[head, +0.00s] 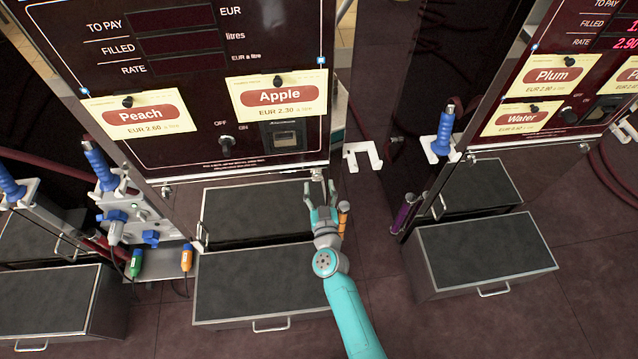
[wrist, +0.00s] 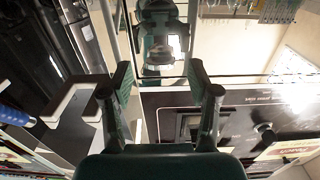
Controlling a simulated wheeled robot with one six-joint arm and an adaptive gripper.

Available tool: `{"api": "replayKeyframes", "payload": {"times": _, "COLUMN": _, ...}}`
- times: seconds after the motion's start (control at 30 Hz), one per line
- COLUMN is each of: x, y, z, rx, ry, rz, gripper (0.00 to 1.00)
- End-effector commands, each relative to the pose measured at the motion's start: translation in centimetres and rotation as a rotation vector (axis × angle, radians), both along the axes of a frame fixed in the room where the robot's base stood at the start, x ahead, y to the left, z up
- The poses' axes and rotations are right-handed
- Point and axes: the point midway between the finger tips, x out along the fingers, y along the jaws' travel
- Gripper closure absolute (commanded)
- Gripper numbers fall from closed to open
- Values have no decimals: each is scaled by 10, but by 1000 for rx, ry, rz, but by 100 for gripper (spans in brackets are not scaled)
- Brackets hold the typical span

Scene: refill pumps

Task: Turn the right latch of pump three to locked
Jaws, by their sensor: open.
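A pump with a dark maroon front panel (head: 200,85) stands ahead; no number that I can read marks it as pump three. A small metal latch (head: 317,173) sits at the panel's lower right corner, partly behind my fingertips, and its setting is too small to tell. Another small latch (head: 166,190) is at the lower left corner. My gripper (head: 320,184) is open and empty, its fingers pointing up the picture just below the right latch; I cannot tell if they touch it. In the wrist view my open fingers (wrist: 160,73) show before the panel (wrist: 245,112); the latch is not clear there.
A white hooked holder (head: 362,155) juts out right of the panel. An orange-handled item (head: 343,215) is beside my gripper. A grey drawer (head: 255,285) lies below. Another pump stands right, with a blue nozzle (head: 445,128).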

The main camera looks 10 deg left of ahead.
Motion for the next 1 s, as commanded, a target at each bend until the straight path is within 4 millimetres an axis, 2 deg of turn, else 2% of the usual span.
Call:
{"api": "replayKeyframes", "payload": {"times": 0.2, "x": 16, "y": 5, "z": 0, "rx": -1, "ry": 0, "rz": 0, "gripper": 40}}
{"api": "replayKeyframes", "payload": {"times": 0.53, "x": 18, "y": 5, "z": 0, "rx": 0, "ry": 1, "rz": 0, "gripper": 40}}
{"api": "replayKeyframes", "payload": {"times": 0.77, "x": 18, "y": 5, "z": 0, "rx": 0, "ry": 0, "rz": 0, "gripper": 97}}
{"api": "replayKeyframes", "payload": {"times": 0.8, "x": 18, "y": 5, "z": 0, "rx": 0, "ry": 0, "rz": 0, "gripper": 100}}
{"api": "replayKeyframes", "payload": {"times": 1.0, "x": 18, "y": 5, "z": 0, "rx": 10, "ry": 3, "rz": 0, "gripper": 100}}
